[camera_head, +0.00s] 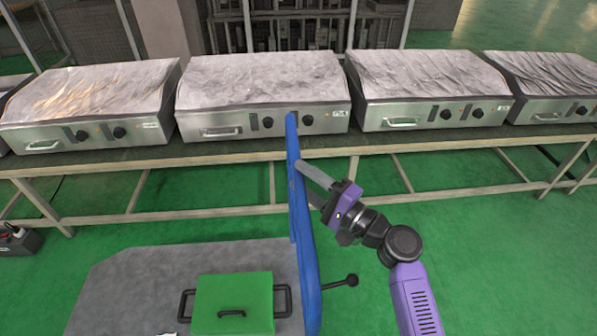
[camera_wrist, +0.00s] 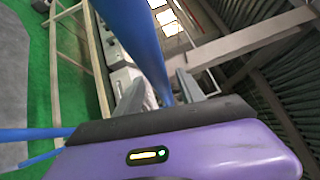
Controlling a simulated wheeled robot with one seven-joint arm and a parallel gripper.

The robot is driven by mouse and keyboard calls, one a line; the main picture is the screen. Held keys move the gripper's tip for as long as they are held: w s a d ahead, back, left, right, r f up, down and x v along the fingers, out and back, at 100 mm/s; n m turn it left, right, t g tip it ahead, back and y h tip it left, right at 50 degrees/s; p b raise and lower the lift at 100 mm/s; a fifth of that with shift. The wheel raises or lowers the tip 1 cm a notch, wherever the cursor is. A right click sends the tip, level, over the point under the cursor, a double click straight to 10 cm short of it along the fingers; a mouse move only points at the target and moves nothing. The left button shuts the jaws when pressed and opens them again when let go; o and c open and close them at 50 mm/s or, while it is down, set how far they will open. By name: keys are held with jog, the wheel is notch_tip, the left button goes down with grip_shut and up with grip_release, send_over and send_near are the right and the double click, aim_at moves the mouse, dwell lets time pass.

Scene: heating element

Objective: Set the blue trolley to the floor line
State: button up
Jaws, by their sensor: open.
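The blue trolley shows in the head view as an upright blue handle frame (camera_head: 302,235) beside a grey deck (camera_head: 120,290) at the bottom. My gripper (camera_head: 312,180) is at the upper part of the blue frame, its fingers pointing at the tube from the right. In the wrist view a blue tube (camera_wrist: 140,40) runs down toward the space between my open fingers (camera_wrist: 158,98). I cannot tell whether they touch it. More blue bars (camera_wrist: 35,133) show at the lower left there. I cannot make out a floor line in either view.
A green case (camera_head: 233,300) with black handles lies on the deck. A black-knobbed rod (camera_head: 340,283) sticks out right of the frame. A long bench (camera_head: 230,150) with several steel griddles (camera_head: 262,95) crosses behind. Green floor (camera_head: 500,260) is open at the right.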

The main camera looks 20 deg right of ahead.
jog(key=shift+w+a, duration=0.35)
jog(key=shift+w, duration=0.3)
grip_shut()
dwell(1.0)
